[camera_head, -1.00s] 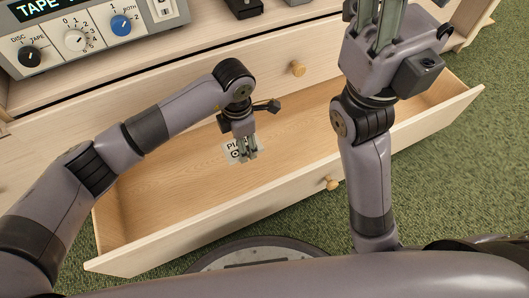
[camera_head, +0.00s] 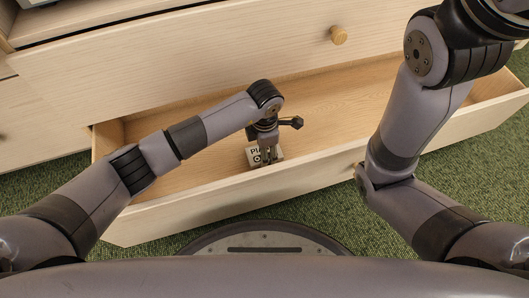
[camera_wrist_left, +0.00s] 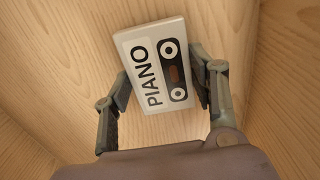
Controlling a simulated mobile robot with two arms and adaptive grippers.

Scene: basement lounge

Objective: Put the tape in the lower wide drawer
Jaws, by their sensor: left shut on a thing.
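The tape (camera_wrist_left: 152,66) is a white block with the word PIANO and a cassette picture on its face. My left gripper (camera_wrist_left: 160,88) is shut on it, with one finger on each side. In the head view the tape (camera_head: 278,153) and the left gripper (camera_head: 267,150) are inside the open lower wide drawer (camera_head: 215,204), near its front wall. I cannot tell whether the tape touches the drawer floor. My right arm reaches up at the right of the head view, and its gripper is out of the picture.
The drawer above (camera_head: 180,62) is closed and has a round wooden knob (camera_head: 338,35). The lower drawer holds nothing else that I can see. Green carpet (camera_head: 330,212) lies in front of it. My right arm hangs over the drawer's right part.

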